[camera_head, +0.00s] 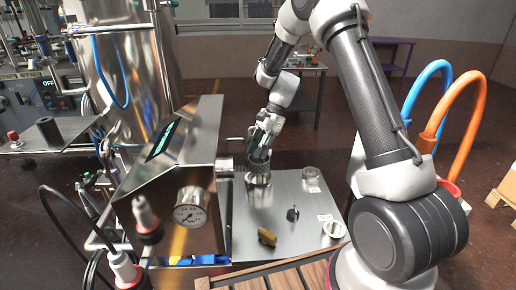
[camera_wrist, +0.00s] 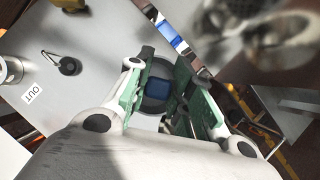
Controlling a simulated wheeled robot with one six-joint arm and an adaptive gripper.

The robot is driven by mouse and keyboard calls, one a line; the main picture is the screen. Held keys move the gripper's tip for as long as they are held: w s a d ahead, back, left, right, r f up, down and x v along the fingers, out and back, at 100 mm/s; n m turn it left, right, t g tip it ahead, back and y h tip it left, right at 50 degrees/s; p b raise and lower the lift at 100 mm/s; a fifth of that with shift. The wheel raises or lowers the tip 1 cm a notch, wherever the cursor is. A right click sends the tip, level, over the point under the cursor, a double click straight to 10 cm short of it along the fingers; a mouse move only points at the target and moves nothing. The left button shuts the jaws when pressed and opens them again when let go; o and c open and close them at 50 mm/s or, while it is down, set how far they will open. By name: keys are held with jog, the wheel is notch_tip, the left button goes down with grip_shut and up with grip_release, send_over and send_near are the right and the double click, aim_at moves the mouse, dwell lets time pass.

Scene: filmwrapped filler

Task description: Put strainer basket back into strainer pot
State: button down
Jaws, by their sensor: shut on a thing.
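My gripper (camera_head: 259,152) points down over the steel plate and is shut on the strainer basket (camera_head: 258,166), a dark mesh cylinder. The strainer pot (camera_head: 259,183), a short shiny metal cylinder, stands on the plate directly below. The basket's lower end is at the pot's mouth; I cannot tell whether it is inside the rim. In the wrist view, my green-padded gripper (camera_wrist: 158,95) has a dark round thing with a blue middle between its fingers, probably the basket. The pot is not clearly visible there.
The steel plate (camera_head: 290,240) also bears a clear jar (camera_head: 312,174), a black knob-like part (camera_head: 292,214), a yellow piece (camera_head: 267,237) and a metal ring (camera_head: 334,229). The plate's right part has free room.

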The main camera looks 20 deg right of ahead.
jog(key=shift+f, duration=4.4)
jog(key=shift+f, duration=0.35)
jog(key=c, duration=1.2)
grip_release()
jog(key=shift+o, duration=0.2)
jog(key=shift+d+r, duration=0.1)
